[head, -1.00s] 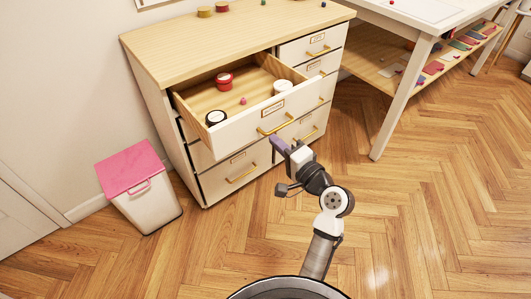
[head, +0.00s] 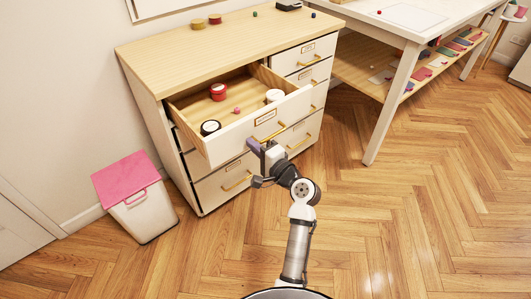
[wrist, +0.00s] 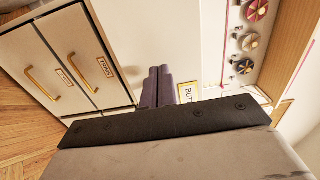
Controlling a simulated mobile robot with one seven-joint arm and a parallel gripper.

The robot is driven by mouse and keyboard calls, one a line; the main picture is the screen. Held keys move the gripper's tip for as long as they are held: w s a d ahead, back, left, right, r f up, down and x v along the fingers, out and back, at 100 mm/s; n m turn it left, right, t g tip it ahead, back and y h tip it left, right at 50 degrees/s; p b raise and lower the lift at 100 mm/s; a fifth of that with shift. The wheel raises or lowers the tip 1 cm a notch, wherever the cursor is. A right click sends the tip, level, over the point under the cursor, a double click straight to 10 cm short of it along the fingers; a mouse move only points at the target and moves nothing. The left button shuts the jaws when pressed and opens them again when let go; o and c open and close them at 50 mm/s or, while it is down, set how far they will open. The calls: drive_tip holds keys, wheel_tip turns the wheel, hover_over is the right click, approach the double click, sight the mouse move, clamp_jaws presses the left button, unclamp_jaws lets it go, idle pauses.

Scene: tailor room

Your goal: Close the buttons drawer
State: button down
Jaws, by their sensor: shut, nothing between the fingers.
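The buttons drawer (head: 236,133), a white front on a wooden box, is pulled out at the top left of the dresser. Its gold handle (head: 270,132) and label show in the head view. My gripper (head: 254,147) is shut and empty, at the drawer front just left of and below the handle. In the wrist view, the closed purple fingers (wrist: 158,86) point at the white front, beside the label. I cannot tell whether they touch it. Red, white and black-topped round containers sit in the drawer.
The dresser (head: 190,48) has other drawers, which look closed. A pink-lidded bin (head: 136,200) stands at its left. A white table (head: 377,100) with a lower shelf stands to the right. The wooden floor in front is clear.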

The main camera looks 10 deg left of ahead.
drive_tip(key=shift+x, duration=0.8)
drive_tip(key=b, duration=0.5)
approach(210, 115)
drive_tip(key=w+a+r, duration=0.1)
drive_tip(key=w+a, duration=0.1)
drive_tip(key=w+a+r, duration=0.2)
drive_tip(key=a, duration=0.1)
drive_tip(key=w+a+r, duration=0.1)
drive_tip(key=w+a, duration=0.1)
drive_tip(key=a, duration=0.1)
drive_tip(key=shift+w+r, duration=0.15)
drive_tip(key=shift+r, duration=0.1)
drive_tip(key=shift+w+a+r, duration=0.15)
drive_tip(key=shift+r, duration=0.25)
